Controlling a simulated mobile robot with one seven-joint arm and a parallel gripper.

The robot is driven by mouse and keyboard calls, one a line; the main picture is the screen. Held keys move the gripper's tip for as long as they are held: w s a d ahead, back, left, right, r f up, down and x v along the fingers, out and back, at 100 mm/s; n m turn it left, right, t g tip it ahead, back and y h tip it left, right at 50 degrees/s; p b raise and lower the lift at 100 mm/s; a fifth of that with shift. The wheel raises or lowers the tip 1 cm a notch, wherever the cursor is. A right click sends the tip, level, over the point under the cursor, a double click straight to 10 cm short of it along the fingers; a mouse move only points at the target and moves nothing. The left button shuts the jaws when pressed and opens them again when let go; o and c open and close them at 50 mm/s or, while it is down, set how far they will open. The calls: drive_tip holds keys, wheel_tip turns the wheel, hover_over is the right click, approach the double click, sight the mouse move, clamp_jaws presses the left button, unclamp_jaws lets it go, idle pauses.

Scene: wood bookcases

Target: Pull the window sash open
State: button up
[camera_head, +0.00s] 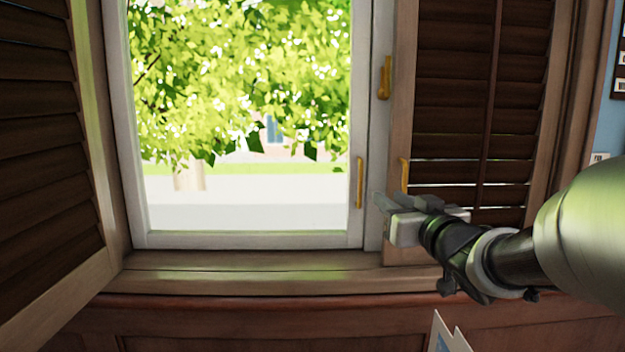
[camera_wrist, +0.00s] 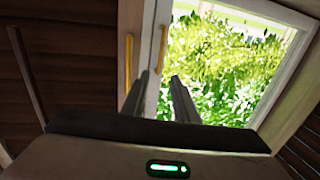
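The window sash (camera_head: 354,120) is a white frame around a glass pane with trees behind it. It looks shut in its frame. A slim brass handle (camera_head: 360,182) stands upright on the sash's right stile, low down; it also shows in the wrist view (camera_wrist: 162,50). My gripper (camera_head: 384,203) is just right of this handle in the head view, in front of the frame. In the wrist view its two fingers (camera_wrist: 160,76) are apart with nothing between them, and the handle shows beyond the tips. I cannot tell the remaining distance in depth.
A second brass handle (camera_head: 384,78) sits higher on the white frame. A louvred shutter (camera_head: 470,100) with its own brass handle (camera_head: 404,175) is close behind my gripper on the right. Another shutter (camera_head: 45,150) stands open at left. A wooden sill (camera_head: 250,272) runs below.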

drive_tip(key=w+a+b, duration=0.1)
drive_tip(key=w+a, duration=0.2)
drive_tip(key=w, duration=1.1)
drive_tip(key=shift+w+b, duration=0.3)
drive_tip(key=shift+w, duration=0.05)
clamp_jaws()
idle(0.6)
